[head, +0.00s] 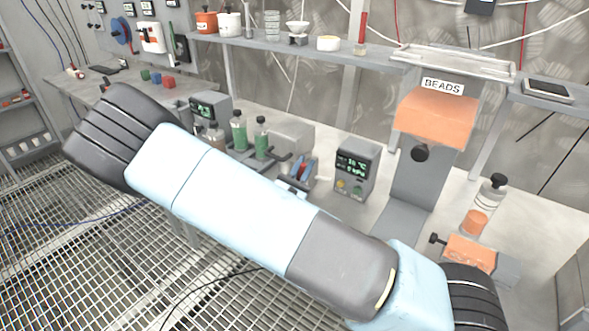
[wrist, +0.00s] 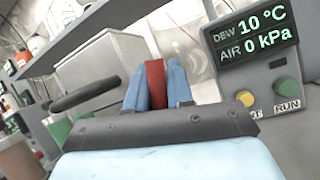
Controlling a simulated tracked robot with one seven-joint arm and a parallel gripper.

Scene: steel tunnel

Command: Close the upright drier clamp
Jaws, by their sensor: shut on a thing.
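My gripper (wrist: 157,85) has its two blue fingers shut on a red upright piece (wrist: 155,75) in the wrist view. This red piece looks like a clamp lever, but its lower end is hidden behind my gripper's dark palm. In the head view my gripper (head: 299,172) shows beyond my arm, at the bench between the grey box and the display unit. A drier display unit (wrist: 255,55) is close to the right of my fingers, reading dew 10 °C and air 0 kPa. Whether the clamp is open or closed cannot be told.
A grey box (wrist: 100,65) and a black bar handle (wrist: 85,95) lie left of my fingers. Green-filled bottles (head: 239,132) stand further left on the bench. An orange BEADS hopper (head: 435,115) and an orange-based bottle (head: 483,205) are at the right. A shelf (head: 300,50) runs behind.

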